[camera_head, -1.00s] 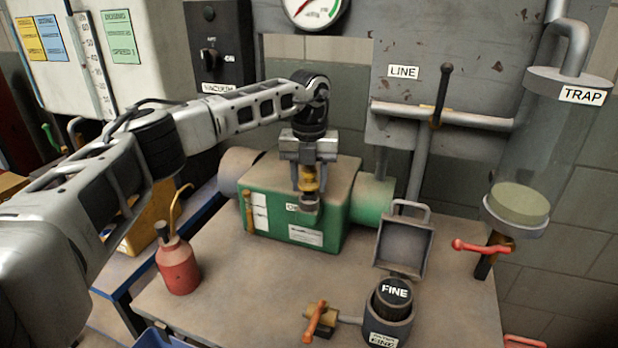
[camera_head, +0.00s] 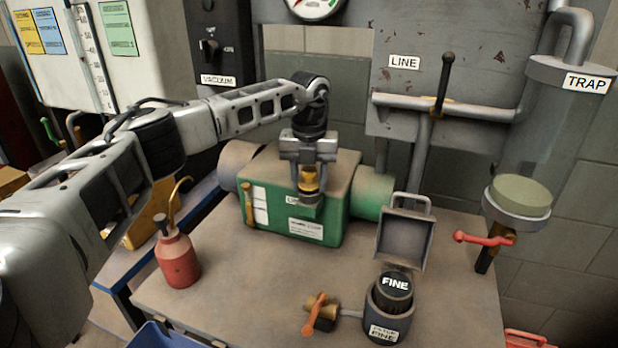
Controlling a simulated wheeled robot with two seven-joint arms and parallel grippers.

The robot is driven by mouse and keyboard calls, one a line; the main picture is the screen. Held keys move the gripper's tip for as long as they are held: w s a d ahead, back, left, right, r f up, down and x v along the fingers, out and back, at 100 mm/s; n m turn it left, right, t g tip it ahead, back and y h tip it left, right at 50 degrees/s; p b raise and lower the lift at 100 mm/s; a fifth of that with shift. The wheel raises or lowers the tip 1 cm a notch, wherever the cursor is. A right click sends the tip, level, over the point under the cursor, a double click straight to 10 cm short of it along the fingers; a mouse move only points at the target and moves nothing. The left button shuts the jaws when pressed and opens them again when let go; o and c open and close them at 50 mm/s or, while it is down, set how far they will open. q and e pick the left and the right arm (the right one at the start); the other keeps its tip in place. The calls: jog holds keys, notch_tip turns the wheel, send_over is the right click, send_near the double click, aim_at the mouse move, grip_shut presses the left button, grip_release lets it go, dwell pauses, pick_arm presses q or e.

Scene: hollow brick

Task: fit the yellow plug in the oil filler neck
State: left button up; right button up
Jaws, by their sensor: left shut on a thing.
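My left gripper (camera_head: 308,188) comes in from the left and is over the front of the green pump box (camera_head: 270,210). It is shut on the yellow plug (camera_head: 309,180), of which only a small part shows between the fingers. A grey round part shows just under the plug, at the box's front top edge. The oil filler neck cannot be made out clearly; the gripper hides that spot. I cannot tell whether the plug is in the neck or just above it. My right gripper is not in view.
A red oil can (camera_head: 178,262) stands left on the bench (camera_head: 240,300). Pipes and the glass trap (camera_head: 540,130) stand behind.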

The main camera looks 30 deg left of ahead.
pick_arm(q)
jog(key=shift+s+d+f, duration=0.15)
jog(key=shift+s+f, duration=0.05)
jog(key=shift+f, duration=0.45)
dwell(0.5)
dwell(0.8)
jog(key=shift+w+r+p, duration=0.1)
jog(key=shift+r+p, duration=0.35)
jog(key=shift+r, duration=0.1)
dwell(0.6)
jog(key=shift+r, duration=0.15)
jog(key=shift+w+a+r, duration=0.15)
jog(key=shift+a+r, duration=0.05)
jog(key=shift+r, duration=0.25)
jog(key=shift+d+f, duration=0.15)
jog(key=shift+f, duration=0.5)
dwell(1.3)
